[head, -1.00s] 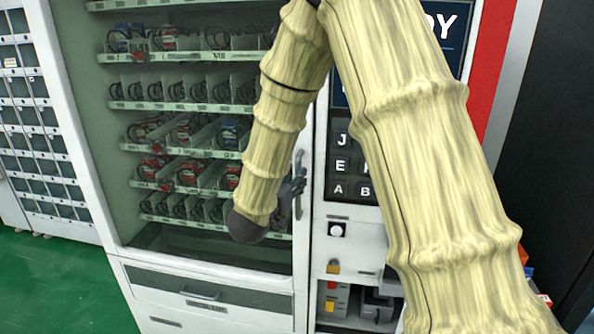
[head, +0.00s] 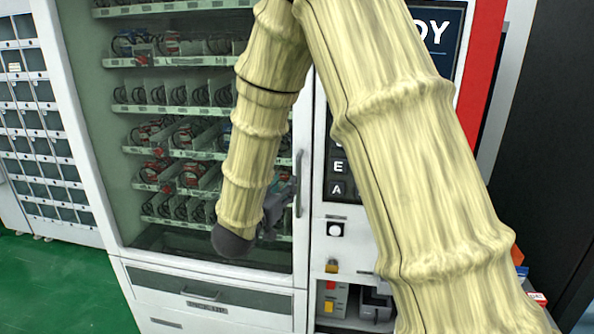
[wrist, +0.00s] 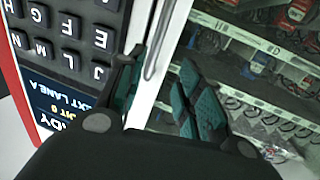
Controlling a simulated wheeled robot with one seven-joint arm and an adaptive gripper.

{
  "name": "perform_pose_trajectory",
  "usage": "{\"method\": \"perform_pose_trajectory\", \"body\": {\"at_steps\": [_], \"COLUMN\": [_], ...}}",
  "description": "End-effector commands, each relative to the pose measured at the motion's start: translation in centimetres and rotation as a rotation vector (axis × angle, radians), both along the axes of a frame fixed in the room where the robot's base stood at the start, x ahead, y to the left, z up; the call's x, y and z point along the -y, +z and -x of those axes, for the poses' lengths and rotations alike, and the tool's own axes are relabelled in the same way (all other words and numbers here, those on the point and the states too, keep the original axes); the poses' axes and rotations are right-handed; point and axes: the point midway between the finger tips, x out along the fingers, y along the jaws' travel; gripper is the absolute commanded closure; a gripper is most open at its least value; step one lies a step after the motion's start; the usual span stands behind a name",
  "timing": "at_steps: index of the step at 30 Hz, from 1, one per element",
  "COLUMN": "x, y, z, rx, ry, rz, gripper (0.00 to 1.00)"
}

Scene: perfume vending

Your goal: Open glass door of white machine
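The white machine (head: 160,325) stands in front of me with a large glass door (head: 302,245) that looks closed. Its vertical handle (head: 298,185) is on the door's right side, and it also shows in the wrist view (wrist: 157,40). My gripper (head: 283,190) is just left of the handle in the head view, partly hidden by my arm. In the wrist view my gripper (wrist: 163,65) has its dark green-padded fingers spread. The handle bar lies in the gap between them, nearer the left finger; contact is unclear.
A drawer (head: 215,285) is under the door. Grey lockers (head: 35,150) stand at left. Green floor (head: 50,285) is clear at lower left.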

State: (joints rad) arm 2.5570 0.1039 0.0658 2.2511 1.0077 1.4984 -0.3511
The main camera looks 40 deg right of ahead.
Motion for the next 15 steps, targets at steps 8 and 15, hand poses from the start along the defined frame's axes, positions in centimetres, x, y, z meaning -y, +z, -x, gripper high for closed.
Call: {"method": "perform_pose_trajectory", "body": {"at_steps": [8,15], "x": [-1.2,-2.3], "y": [0.1,0.1], "z": [0.8,1.5], "rx": [0.001,0.001], "ry": [0.0,-0.001], "rz": [0.0,0.001], "gripper": [0.65,0.65]}}
